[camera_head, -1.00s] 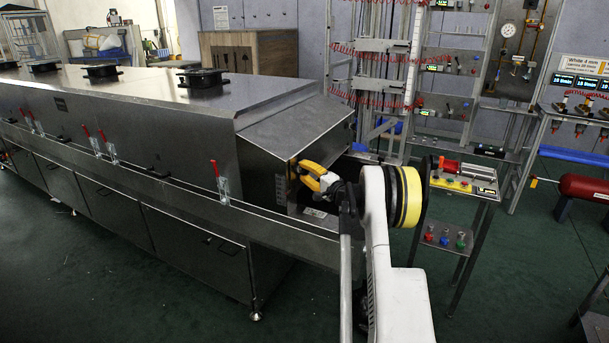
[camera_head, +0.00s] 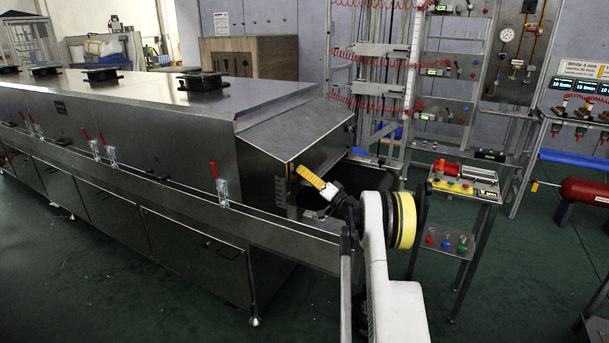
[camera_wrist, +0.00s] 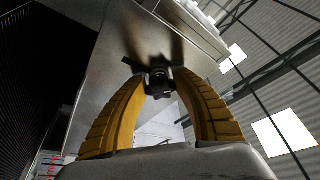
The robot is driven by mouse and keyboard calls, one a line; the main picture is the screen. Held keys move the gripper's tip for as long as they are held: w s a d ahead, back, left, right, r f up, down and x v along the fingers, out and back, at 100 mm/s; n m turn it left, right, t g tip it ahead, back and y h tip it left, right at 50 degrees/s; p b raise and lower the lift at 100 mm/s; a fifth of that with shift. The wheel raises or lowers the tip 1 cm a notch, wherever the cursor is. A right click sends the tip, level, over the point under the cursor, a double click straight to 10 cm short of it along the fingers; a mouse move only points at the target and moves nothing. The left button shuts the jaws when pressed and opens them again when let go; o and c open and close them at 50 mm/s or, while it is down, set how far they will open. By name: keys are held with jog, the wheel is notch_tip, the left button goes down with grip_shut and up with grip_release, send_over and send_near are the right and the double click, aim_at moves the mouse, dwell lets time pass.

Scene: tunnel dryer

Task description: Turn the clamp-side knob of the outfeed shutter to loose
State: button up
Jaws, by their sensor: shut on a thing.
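The black clamp-side knob (camera_wrist: 159,83) shows in the wrist view between my yellow fingers, on a bare metal face of the dryer's end. My gripper (camera_wrist: 158,72) is shut on it, with one finger on each side. In the head view my gripper (camera_head: 304,171) is at the side of the dryer's outfeed hood (camera_head: 296,125), its fingers seen almost edge-on. The knob is hidden there behind the fingers. I cannot read any mark of the knob's setting in either view. The outfeed shutter itself cannot be made out clearly.
A long steel guide rail (camera_head: 180,190) with red-handled clamps (camera_head: 220,185) runs along the dryer's front, close to my arm. A small stand with coloured knobs (camera_head: 446,240) is right of my arm. Green floor (camera_head: 330,325) is open in front.

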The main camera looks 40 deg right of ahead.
jog(key=shift+c, duration=0.2)
jog(key=o, duration=1.2)
jog(key=v, duration=1.2)
jog(key=shift+w, duration=0.1)
